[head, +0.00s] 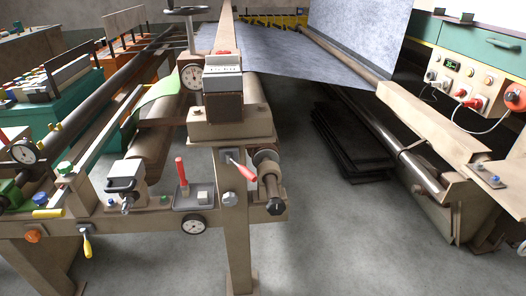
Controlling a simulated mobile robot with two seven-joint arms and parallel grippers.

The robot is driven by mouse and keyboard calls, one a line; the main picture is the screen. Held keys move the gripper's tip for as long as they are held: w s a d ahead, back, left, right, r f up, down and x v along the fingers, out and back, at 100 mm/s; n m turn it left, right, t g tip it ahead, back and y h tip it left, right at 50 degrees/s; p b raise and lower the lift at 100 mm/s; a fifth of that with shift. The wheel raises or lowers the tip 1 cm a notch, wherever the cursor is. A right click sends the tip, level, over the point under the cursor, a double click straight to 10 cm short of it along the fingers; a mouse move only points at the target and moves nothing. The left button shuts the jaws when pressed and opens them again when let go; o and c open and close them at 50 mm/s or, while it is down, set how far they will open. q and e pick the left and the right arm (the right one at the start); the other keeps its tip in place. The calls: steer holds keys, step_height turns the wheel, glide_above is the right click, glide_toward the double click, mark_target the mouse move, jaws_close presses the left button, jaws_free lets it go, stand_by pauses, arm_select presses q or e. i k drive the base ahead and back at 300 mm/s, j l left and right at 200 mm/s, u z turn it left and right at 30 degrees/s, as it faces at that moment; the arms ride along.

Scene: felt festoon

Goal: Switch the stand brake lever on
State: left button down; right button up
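Several levers show on the beige stand, and I cannot tell from any label which is the brake lever. A red-handled lever (241,169) sits on a small plate on the front post, its handle slanting down to the right. An upright red lever (181,171) stands on a grey plate (190,205) left of the post. A yellow-handled lever (87,246) hangs down at the lower left. Neither of my grippers is in view.
A dial gauge (193,226) and a black-ended roller shaft (274,206) sit near the post. A control panel (468,82) with a red plug and cable is at the right. Dark sheets (345,145) lie stacked on the floor. The grey floor (340,240) in front is clear.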

mark_target(251, 176)
steer(key=i+l+u, duration=0.1)
steer(key=l, duration=0.25)
steer(key=i+l+u, duration=0.1)
steer(key=i+l, duration=0.15)
steer(key=i+l+u, duration=0.1)
steer(key=l, duration=0.35)
